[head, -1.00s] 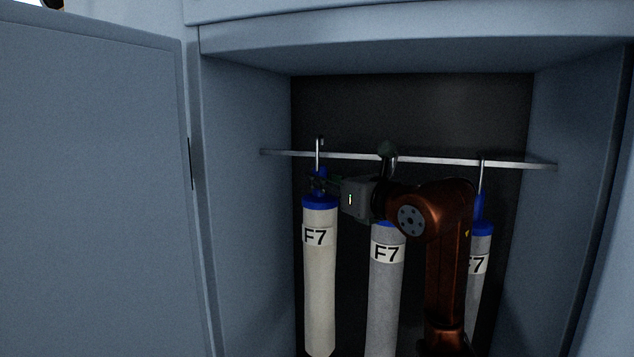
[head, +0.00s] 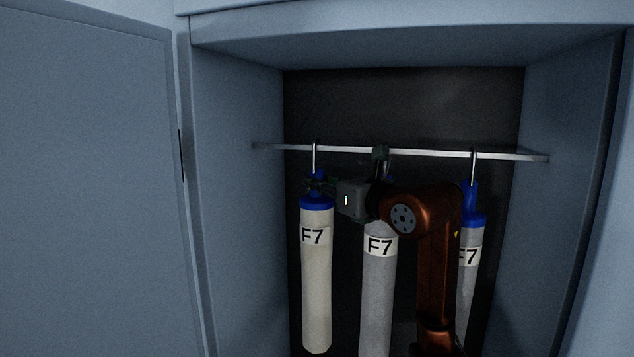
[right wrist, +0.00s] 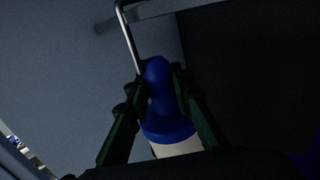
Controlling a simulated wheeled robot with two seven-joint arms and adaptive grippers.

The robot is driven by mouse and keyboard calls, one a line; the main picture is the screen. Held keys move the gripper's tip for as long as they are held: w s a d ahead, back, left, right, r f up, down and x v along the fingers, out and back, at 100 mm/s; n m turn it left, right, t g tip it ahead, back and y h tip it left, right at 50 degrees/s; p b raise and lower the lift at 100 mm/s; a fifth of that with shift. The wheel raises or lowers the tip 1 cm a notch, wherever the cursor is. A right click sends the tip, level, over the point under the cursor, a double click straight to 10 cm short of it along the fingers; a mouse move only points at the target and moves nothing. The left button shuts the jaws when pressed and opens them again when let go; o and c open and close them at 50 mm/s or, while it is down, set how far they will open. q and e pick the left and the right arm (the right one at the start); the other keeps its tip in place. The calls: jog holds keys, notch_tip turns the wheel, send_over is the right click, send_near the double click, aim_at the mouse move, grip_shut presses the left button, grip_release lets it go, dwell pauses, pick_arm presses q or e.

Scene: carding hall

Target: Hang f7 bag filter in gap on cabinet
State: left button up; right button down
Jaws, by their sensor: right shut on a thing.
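A cream F7 bag filter (head: 316,275) with a blue cap and metal hook hangs upright at the left of the cabinet's rail (head: 420,153). My right gripper (head: 318,185) comes in from the right and is shut on the blue neck of this filter. In the right wrist view, both fingers (right wrist: 160,88) flank the blue neck (right wrist: 165,110), with the hook rising above. The hook's top is at the rail; I cannot tell whether it bears on it. My left gripper is not in view.
A grey F7 filter (head: 379,290) hangs mid-rail, partly behind my right arm. Another grey F7 filter (head: 470,265) hangs at the right, partly covered by the arm. The cabinet's left wall (head: 235,200) is a little left of the cream filter. The open door (head: 85,190) stands at left.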

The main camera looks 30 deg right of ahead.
jog(key=c, duration=1.7)
grip_release()
jog(key=shift+o, duration=0.4)
jog(key=s+d, duration=0.1)
jog(key=s, duration=1.1)
